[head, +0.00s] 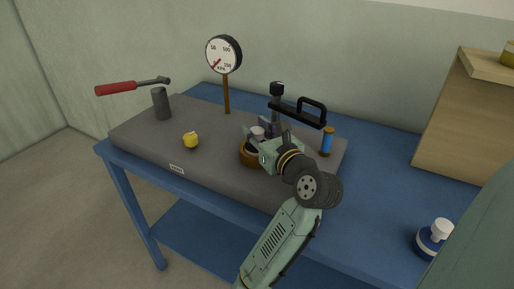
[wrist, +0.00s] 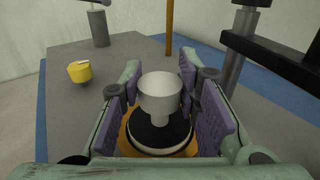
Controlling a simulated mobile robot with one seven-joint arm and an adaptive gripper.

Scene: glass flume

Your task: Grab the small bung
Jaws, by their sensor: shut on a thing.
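The small bung (wrist: 160,92) has a pale grey knob on a black disc. In the wrist view it stands upright between the purple pads of my gripper (wrist: 163,104), which is shut on it. The disc sits at a brass-coloured ring (wrist: 126,137); I cannot tell whether it is raised clear of the ring. In the head view my gripper (head: 262,140) is low over the grey slab, with the brass ring (head: 245,153) partly hidden under it and the pale knob (head: 258,131) just showing.
The grey slab (head: 140,140) on the blue table also bears a yellow piece (head: 190,140), a gauge (head: 223,54) on a post, a red-handled lever (head: 117,88), a black handle (head: 312,106) and a blue cylinder (head: 327,141). A white-knobbed blue piece (head: 431,241) stands at right.

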